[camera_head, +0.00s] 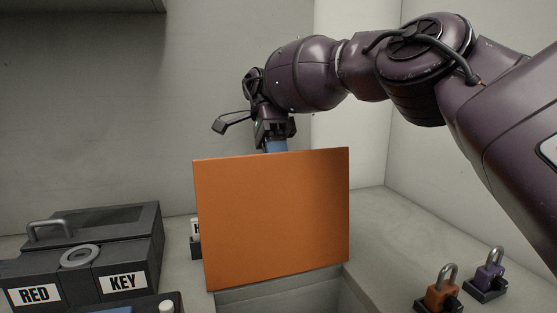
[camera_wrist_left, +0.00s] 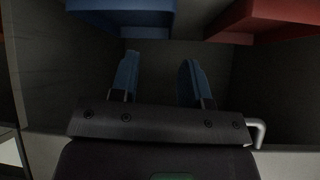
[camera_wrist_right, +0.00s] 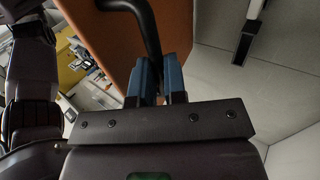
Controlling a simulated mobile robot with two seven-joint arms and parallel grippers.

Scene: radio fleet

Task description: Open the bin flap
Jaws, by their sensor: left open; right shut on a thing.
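The orange bin flap (camera_head: 272,220) stands raised and nearly upright over a rectangular opening (camera_head: 285,300) in the pale counter. My right gripper (camera_head: 275,145) is at the flap's top edge, partly hidden behind it. In the right wrist view, the blue fingers of my right gripper (camera_wrist_right: 160,80) are shut on the dark bar handle (camera_wrist_right: 148,30) on the orange flap (camera_wrist_right: 112,38). My left gripper (camera_wrist_left: 157,80) shows only in the left wrist view. Its blue fingers are apart with nothing between them.
A dark box (camera_head: 85,245) with RED and KEY labels stands at the left. An orange padlock (camera_head: 443,295) and a purple padlock (camera_head: 489,270) stand at the right. Blue (camera_wrist_left: 125,10) and red (camera_wrist_left: 262,18) shapes lie beyond my left fingers.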

